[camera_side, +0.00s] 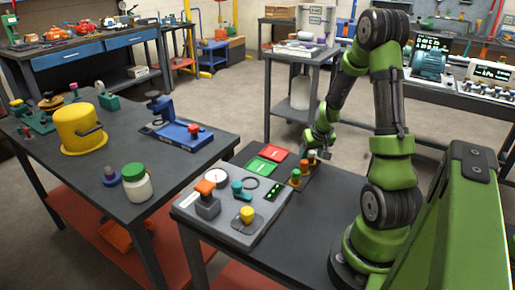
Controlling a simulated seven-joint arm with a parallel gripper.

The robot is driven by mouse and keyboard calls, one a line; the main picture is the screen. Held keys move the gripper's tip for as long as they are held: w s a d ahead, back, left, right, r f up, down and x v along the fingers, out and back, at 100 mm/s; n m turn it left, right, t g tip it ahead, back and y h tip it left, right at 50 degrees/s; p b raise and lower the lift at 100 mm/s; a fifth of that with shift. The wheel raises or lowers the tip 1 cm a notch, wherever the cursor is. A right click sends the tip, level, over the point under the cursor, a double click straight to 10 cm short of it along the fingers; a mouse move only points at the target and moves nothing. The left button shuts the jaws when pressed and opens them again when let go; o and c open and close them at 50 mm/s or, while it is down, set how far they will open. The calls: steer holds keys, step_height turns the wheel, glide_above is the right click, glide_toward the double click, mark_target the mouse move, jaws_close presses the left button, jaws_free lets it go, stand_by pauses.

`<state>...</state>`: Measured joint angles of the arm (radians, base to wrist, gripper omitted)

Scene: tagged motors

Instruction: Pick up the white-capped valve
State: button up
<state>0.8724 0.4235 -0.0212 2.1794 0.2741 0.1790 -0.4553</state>
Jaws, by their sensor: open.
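My gripper (318,152) is at the end of the green arm, low over the far edge of the near bench. It is small in this view and points down. Just to its left stand small orange-brown valve-like parts (296,178), one with a green top, on a dark strip. I cannot make out a white-capped valve for certain; the gripper may hide part of that row. Nothing is clearly seen held, and I cannot tell whether the fingers touch any part.
A grey panel (222,228) with an orange-topped block, a teal part and a yellow knob sits on the near bench. Red (277,155) and green (261,166) plates lie behind it. The left table holds a yellow pot (78,128), a green-lidded jar (137,188) and a blue fixture (182,131).

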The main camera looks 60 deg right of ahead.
mark_target(310, 152)
jaws_close()
stand_by(0.3)
steer(key=shift+r, duration=0.15)
steer(key=shift+r, duration=0.35)
steer(key=r, duration=0.8)
steer(key=shift+w+a+r, duration=0.2)
steer(key=shift+w+r, duration=0.05)
steer(key=shift+w, duration=0.05)
steer(key=w+a+n+y, duration=0.1)
steer(key=w+a+n, duration=0.2)
steer(key=a, duration=0.4)
steer(key=w+a+f+n+y, duration=0.1)
steer(key=w+a+n+y, duration=0.1)
steer(key=a+n, duration=0.3)
steer(key=w+a+n+t+y, duration=0.1)
steer(key=w+a+n, duration=0.3)
steer(key=a, duration=0.5)
steer(key=shift+w+a+f, duration=0.3)
steer(key=shift+w+a, duration=0.05)
steer(key=shift+w, duration=0.1)
